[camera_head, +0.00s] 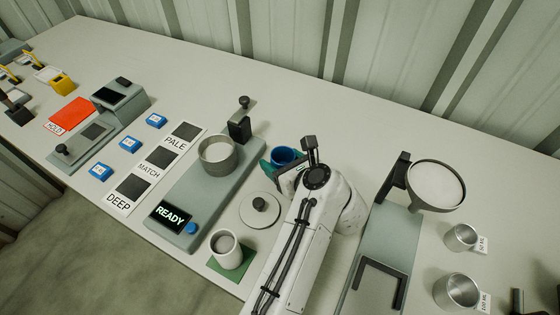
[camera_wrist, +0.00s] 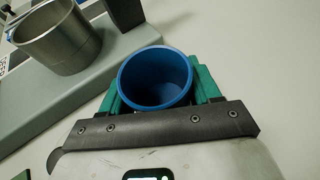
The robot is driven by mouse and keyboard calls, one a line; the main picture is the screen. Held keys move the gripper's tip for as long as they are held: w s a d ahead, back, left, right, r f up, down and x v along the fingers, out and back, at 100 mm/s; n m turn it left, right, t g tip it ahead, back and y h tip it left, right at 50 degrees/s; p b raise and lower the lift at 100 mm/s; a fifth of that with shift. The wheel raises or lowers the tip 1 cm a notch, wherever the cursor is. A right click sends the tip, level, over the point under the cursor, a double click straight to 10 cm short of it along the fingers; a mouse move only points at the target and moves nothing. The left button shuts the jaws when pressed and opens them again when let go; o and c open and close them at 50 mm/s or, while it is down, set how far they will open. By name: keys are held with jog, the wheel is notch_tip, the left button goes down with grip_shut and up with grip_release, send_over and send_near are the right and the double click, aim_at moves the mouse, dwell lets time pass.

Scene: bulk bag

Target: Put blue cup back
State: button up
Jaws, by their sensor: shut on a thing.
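The blue cup (camera_head: 284,156) is upright, with its open mouth facing up, behind and to the right of the "READY" machine. It also shows in the wrist view (camera_wrist: 156,78), empty as far as I see inside. My gripper (camera_head: 282,165) is shut on the blue cup, with green finger pads on both sides of it in the wrist view (camera_wrist: 155,92). The cup's base is hidden, so I cannot tell whether it touches the table.
The "READY" machine (camera_head: 197,190) holds a grey pot (camera_head: 218,154) just left of my gripper. A round lid (camera_head: 260,208) lies near my arm. A funnel stand (camera_head: 385,250) and metal cups (camera_head: 461,237) are at the right. The table behind the blue cup is clear.

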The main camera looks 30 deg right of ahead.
jog(key=shift+f, duration=0.45)
jog(key=shift+f, duration=0.1)
jog(key=o, duration=1.1)
jog(key=shift+o, duration=0.2)
jog(key=shift+r, duration=0.2)
jog(key=shift+s, duration=0.4)
jog(key=b+v, duration=0.1)
jog(key=v, duration=1)
jog(key=shift+s+r+b, duration=0.1)
jog(key=shift+r+b, duration=0.05)
jog(key=shift+b, duration=0.2)
